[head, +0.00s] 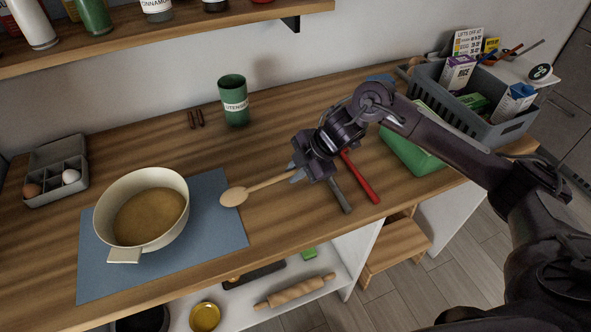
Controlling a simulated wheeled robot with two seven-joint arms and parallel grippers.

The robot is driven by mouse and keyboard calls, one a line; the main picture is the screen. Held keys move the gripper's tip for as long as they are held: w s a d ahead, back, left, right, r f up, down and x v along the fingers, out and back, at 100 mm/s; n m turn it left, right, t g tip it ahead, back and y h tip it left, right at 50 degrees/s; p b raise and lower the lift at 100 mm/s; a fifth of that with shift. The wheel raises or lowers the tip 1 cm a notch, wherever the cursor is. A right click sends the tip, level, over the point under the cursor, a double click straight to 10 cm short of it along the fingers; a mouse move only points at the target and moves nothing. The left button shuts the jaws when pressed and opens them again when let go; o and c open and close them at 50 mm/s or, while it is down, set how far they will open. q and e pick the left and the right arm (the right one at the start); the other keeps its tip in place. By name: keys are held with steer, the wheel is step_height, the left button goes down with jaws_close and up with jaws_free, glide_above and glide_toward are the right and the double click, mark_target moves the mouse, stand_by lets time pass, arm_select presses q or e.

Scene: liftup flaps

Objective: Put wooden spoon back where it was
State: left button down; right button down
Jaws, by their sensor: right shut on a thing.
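The wooden spoon (237,196) is held by its handle in my right gripper (296,172). The gripper is shut on the handle end. The spoon points left, its bowl over or on the right part of the blue mat; I cannot tell whether it touches. A green utensil cup (234,103) with a white label stands upright at the back of the counter, behind and left of the gripper. A cream pot (147,210) with brown contents sits on the blue mat (225,228). My left gripper is not in view.
An egg box (56,172) is at the far left. A red-handled tool (362,180) and a grey-handled one lie under my right arm. A green box (410,150) and a full grey crate (477,110) stand right. A shelf hangs above.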

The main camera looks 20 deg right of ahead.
steer(key=shift+f, duration=0.2)
steer(key=c, duration=1.4)
jaws_free()
steer(key=shift+c, duration=0.2)
steer(key=shift+r, duration=0.1)
steer(key=shift+r, duration=0.2)
steer(key=v, duration=1.2)
steer(key=shift+b, duration=0.4)
